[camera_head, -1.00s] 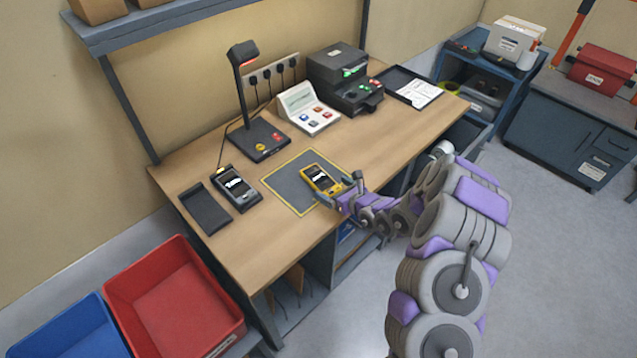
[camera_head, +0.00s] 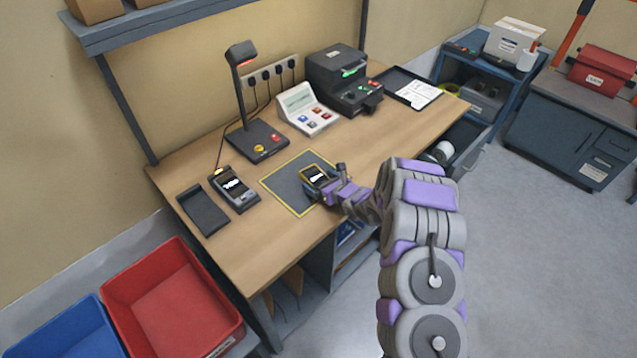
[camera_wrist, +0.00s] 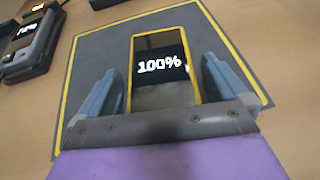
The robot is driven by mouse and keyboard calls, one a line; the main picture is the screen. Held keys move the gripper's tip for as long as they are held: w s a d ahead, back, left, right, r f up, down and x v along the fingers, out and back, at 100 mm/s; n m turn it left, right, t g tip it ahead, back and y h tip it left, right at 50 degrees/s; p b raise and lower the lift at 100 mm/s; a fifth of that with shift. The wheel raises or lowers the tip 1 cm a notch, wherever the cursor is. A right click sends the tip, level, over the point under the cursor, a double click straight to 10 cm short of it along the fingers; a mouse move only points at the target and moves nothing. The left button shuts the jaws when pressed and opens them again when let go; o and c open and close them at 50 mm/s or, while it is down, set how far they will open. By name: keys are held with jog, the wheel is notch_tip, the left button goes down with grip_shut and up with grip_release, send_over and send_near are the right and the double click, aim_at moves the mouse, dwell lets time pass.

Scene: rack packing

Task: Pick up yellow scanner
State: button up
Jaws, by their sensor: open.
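The yellow scanner (camera_head: 313,175) lies on a dark grey mat with a yellow border (camera_head: 284,188) on the wooden bench. In the wrist view the scanner (camera_wrist: 164,68) has a yellow rim and a dark screen reading "100%". My gripper (camera_head: 322,180) is low over the mat at the scanner. In the wrist view my gripper's fingers (camera_wrist: 166,80) are open, one on each side of the scanner, with small gaps showing. The scanner's near end is hidden behind the gripper's palm.
A grey scanner in a cradle (camera_head: 235,188) and an empty dark tray (camera_head: 203,210) are left of the mat. A lamp stand (camera_head: 258,142), a button console (camera_head: 308,110) and a black machine (camera_head: 340,80) stand behind. Bare bench (camera_head: 390,140) lies to the right.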

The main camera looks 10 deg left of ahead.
aim_at(321, 182)
jog(key=shift+d, duration=0.1)
jog(key=shift+c, duration=0.3)
jog(key=c, duration=1)
jog(key=shift+c, duration=0.2)
jog(key=shift+r, duration=0.75)
notch_tip(321, 182, up, 2)
jog(key=shift+r+p, duration=0.1)
jog(key=shift+p, duration=0.25)
jog(key=s+d+r+p, duration=0.1)
jog(key=s+d, duration=0.8)
jog(key=d, duration=0.3)
jog(key=d+r+m+t+h, duration=0.1)
jog(key=d+r, duration=0.2)
jog(key=r, duration=0.6)
jog(key=d+r+m+t+h+b, duration=0.1)
jog(key=d+r, duration=0.3)
jog(key=r, duration=0.6)
jog(key=d+r+m+t+h, duration=0.1)
jog(key=d+r+m+h, duration=0.2)
jog(key=r, duration=0.6)
jog(key=shift+s+d+r, duration=0.2)
jog(key=shift+d+r, duration=0.15)
jog(key=shift+r, duration=0.05)
